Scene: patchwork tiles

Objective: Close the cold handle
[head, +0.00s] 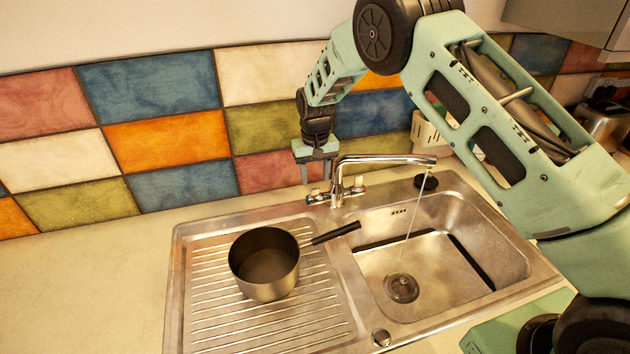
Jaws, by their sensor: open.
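A chrome mixer tap (339,180) stands at the back of the steel sink, with a thin stream of water (413,205) running from its spout into the basin. It has a left handle (316,196) and a right handle (357,187). Their colour marks are too small to tell hot from cold. My gripper (316,180) points down with its two fingers apart, just above or beside the left handle. I cannot tell whether it touches the handle. Nothing shows between the fingers.
A saucepan (265,280) stands on the ribbed drainer (210,310), its black handle pointing towards the tap. The basin (455,275) has a round drain (401,288). A black plug (426,182) lies behind the basin. The tiled wall (165,140) is close behind my gripper. Counter at left is clear.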

